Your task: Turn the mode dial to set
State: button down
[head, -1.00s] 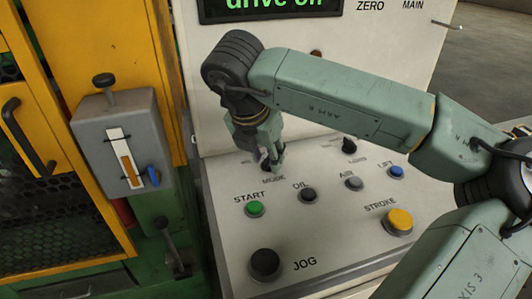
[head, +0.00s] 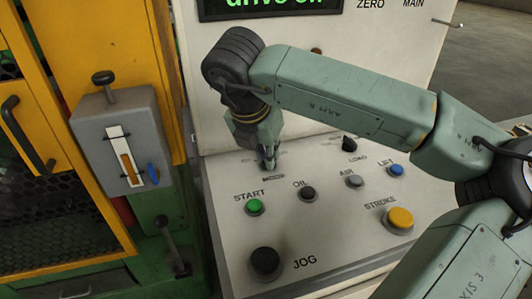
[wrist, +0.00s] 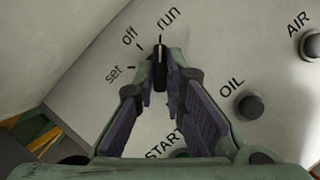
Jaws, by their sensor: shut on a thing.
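The mode dial (wrist: 160,70) is a small black knob on the sloped panel. In the wrist view its white line points up at the run mark. The set label (wrist: 114,75) and the off label (wrist: 130,36) lie to its left. My gripper (wrist: 160,82) is shut on the dial, one fingertip on each side. In the head view my gripper (head: 268,163) reaches down onto the panel above the MODE label, and its fingers hide most of the dial.
The green START button (head: 255,208), the OIL button (head: 307,194) and the black JOG button (head: 265,262) are in front of my gripper. Another black dial (head: 349,144) stands to the right.

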jog(key=shift+f, duration=0.1)
jog(key=shift+d+f+n+b, duration=0.1)
jog(key=shift+n+b, duration=0.5)
jog(key=shift+b, duration=0.4)
jog(key=n+y+b, duration=0.1)
jog(key=n+b, duration=0.1)
jog(key=b, duration=0.1)
jog(key=shift+d, duration=0.1)
jog(key=n+y+b, duration=0.1)
jog(key=n, duration=0.3)
jog(key=n+y+b, duration=0.1)
jog(key=shift+d+n+y+b, duration=0.25)
jog(key=shift+n+y+b, duration=0.05)
jog(key=shift+n+b, duration=0.1)
jog(key=n, duration=0.1)
jog(key=n+y, duration=0.1)
jog(key=n, duration=0.2)
jog(key=shift+w+d+r+g, duration=0.15)
jog(key=shift+r+g, duration=0.1)
jog(key=shift+g, duration=0.15)
jog(key=n+g+y, duration=0.1)
jog(key=n, duration=0.3)
jog(key=shift+w+d+n+p, duration=0.1)
jog(key=shift+n+p, duration=0.2)
jog(key=shift+p, duration=0.1)
jog(key=shift+y, duration=0.3)
jog(key=c, duration=1.7)
grip_release()
